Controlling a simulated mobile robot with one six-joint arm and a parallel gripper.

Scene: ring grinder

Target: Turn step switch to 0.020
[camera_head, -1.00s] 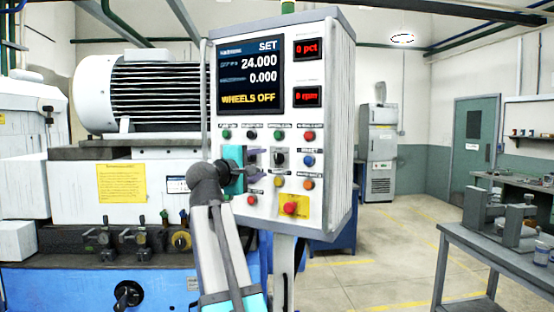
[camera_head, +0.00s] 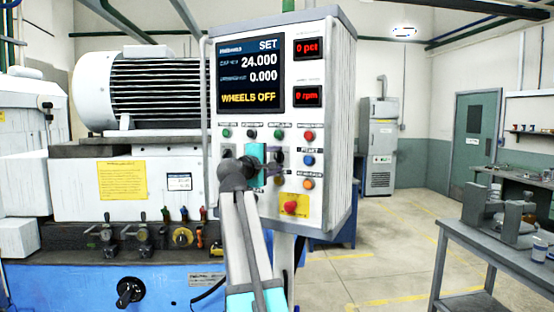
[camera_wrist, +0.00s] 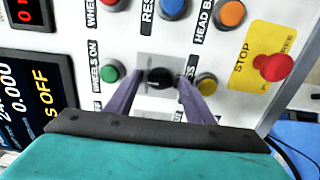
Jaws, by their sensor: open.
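A black rotary knob (camera_wrist: 160,78) on a grey plate sits between a green button and a yellow button in the wrist view. Its label is hidden or unreadable, so I cannot confirm that it is the step switch, nor read its setting. My gripper (camera_wrist: 159,76) is open, with one purple finger on each side of the knob. Whether the fingers touch it is unclear. In the head view my gripper (camera_head: 273,160) is at the panel's right-hand knob and hides most of it. The display (camera_head: 249,75) reads SET, 24.000, 0.000 and WHEELS OFF.
The green button (camera_wrist: 109,73) and yellow button (camera_wrist: 206,84) lie close outside the fingers. A red stop button (camera_wrist: 272,67) is farther right in the wrist view. Another dark knob (camera_head: 228,152) is left on the control panel. A grey table (camera_head: 480,252) stands at right.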

